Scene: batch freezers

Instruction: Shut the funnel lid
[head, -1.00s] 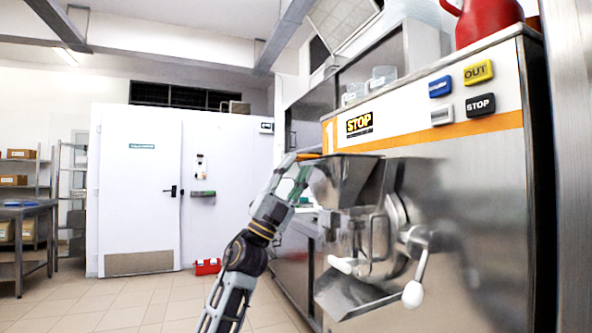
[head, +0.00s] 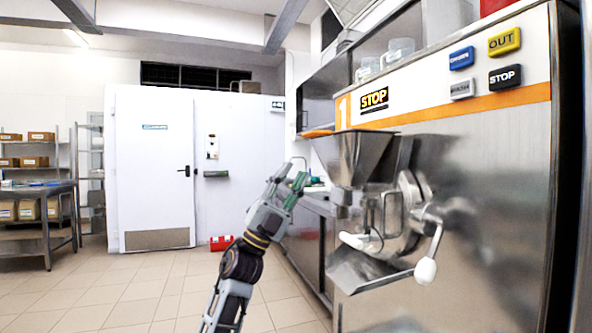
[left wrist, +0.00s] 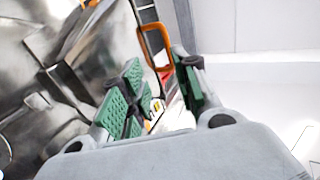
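The steel funnel (head: 352,155) sticks out from the front of the batch freezer, above its spout and white-knobbed lever. A thin orange piece (head: 318,133), which looks like the lid's handle, shows at the funnel's left upper edge. An orange loop (left wrist: 155,45) shows beyond the fingers in the left wrist view. The lid's plate is hard to make out, so I cannot tell its exact angle. My left gripper (head: 297,178) is below and left of the orange piece, apart from it. Its green-padded fingers (left wrist: 158,90) are spread, with no held object visible. My right gripper is not in view.
The freezer's steel front (head: 470,220) fills the right side, with buttons above. A steel counter (head: 305,232) runs behind my left arm. A red box (head: 221,243) lies on the floor by the white door (head: 155,180). The tiled floor at left is clear.

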